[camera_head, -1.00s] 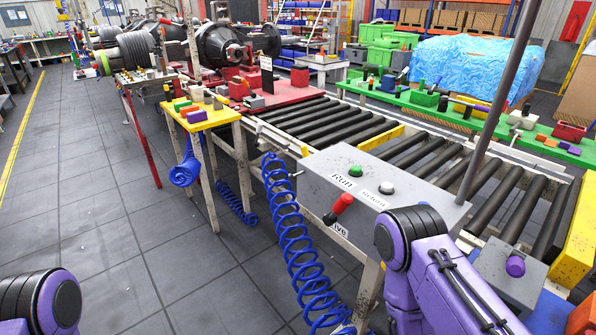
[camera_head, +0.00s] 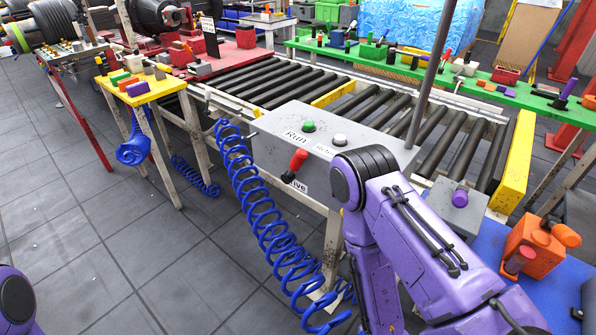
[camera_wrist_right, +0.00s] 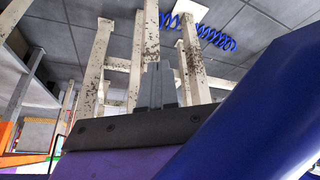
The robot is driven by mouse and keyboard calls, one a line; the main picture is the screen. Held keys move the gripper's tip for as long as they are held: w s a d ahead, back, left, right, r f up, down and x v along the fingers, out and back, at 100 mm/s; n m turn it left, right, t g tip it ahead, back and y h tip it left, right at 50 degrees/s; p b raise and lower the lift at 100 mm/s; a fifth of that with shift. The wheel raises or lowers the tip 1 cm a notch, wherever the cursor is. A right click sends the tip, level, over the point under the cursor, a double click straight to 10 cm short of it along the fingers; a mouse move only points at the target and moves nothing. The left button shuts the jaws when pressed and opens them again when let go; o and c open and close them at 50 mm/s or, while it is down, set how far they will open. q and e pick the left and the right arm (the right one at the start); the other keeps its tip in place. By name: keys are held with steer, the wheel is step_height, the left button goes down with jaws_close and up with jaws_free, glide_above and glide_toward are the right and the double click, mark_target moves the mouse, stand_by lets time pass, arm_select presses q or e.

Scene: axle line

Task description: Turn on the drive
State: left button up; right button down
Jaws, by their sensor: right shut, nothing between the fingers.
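The grey control box (camera_head: 268,122) stands at the near side of the roller conveyor. On its near face is a red-handled lever (camera_head: 298,159) over a label (camera_head: 300,187) of which "ive" shows. The handle points up and leans right. A green button (camera_head: 309,126) labelled "Run" and a white button (camera_head: 340,140) are on top. My right arm (camera_head: 405,230) stands just right of the lever, covering part of the box; its gripper is hidden in the head view. In the right wrist view my right gripper (camera_wrist_right: 157,72) is shut and empty. My left gripper is out of view.
A coiled blue hose (camera_head: 262,210) hangs just left of the box. A box with a purple knob (camera_head: 459,198) and an orange block (camera_head: 538,243) are to the right. A yellow table (camera_head: 138,91) with blocks stands left. The floor at lower left is clear.

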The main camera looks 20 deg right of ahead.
steer(key=w+t+b, duration=0.3)
steer(key=w+b, duration=0.3)
steer(key=w, duration=0.5)
steer(key=w+a+r+m+t+b, duration=0.25)
steer(key=w+r+t+b, duration=0.45)
steer(key=w, duration=0.5)
step_height(320, 180, up, 18)
steer(key=w+m+t, duration=0.1)
steer(key=m+t, duration=0.7)
steer(key=m, duration=0.5)
steer(key=shift+w+a+b, duration=0.2)
steer(key=shift+a+b, duration=0.05)
steer(key=shift+b, duration=0.2)
steer(key=p, duration=0.3)
glide_toward(294, 167)
steer(key=w+d+r, duration=0.4)
steer(key=shift+w+d, duration=0.1)
steer(key=shift+w, duration=0.3)
